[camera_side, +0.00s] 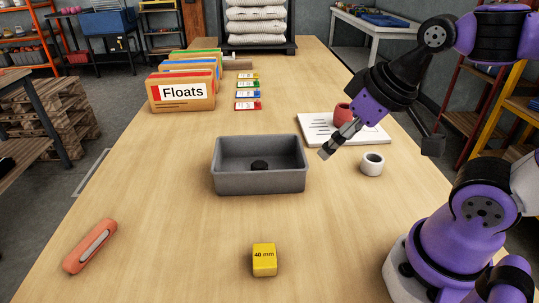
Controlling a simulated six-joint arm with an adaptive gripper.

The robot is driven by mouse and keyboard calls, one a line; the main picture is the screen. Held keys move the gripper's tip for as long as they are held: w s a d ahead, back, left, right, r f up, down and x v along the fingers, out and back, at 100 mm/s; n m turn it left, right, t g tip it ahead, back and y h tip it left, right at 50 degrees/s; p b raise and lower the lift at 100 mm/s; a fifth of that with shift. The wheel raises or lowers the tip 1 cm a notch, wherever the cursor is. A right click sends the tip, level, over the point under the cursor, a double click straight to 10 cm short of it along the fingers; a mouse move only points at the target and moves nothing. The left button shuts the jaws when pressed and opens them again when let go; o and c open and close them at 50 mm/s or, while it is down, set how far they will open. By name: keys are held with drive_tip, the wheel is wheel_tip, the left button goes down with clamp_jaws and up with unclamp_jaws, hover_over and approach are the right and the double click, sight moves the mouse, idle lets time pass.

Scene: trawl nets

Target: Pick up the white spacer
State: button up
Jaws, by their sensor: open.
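The white spacer (372,164) is a short white ring with a dark hole, standing on the wooden table right of the grey tray. My gripper (326,152) is up and to the left of the spacer, tilted down toward the left, and apart from it. Its jaws are open, and I see nothing between them. The gap between the fingers is small in this view.
Behind my gripper, a red cup (342,114) stands at a white printed board (315,127). A yellow 40 mm block (264,260) and an orange tool (90,246) lie in front. Table (180,240) is clear between them.

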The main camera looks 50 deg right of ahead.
drive_tip(key=c, duration=0.6)
drive_tip(key=n+g, duration=0.2)
drive_tip(key=g, duration=0.4)
approach(375, 153)
drive_tip(key=f, duration=0.3)
drive_tip(key=d+f, duration=0.1)
drive_tip(key=f, duration=0.1)
drive_tip(key=shift+s+f, duration=0.1)
drive_tip(key=shift+s, duration=0.15)
drive_tip(key=shift+w+a+f, duration=0.1)
drive_tip(key=shift+a+f, duration=0.1)
drive_tip(key=shift+f, duration=1.15)
drive_tip(key=shift+a+f, duration=0.2)
drive_tip(key=shift+f, duration=1.2)
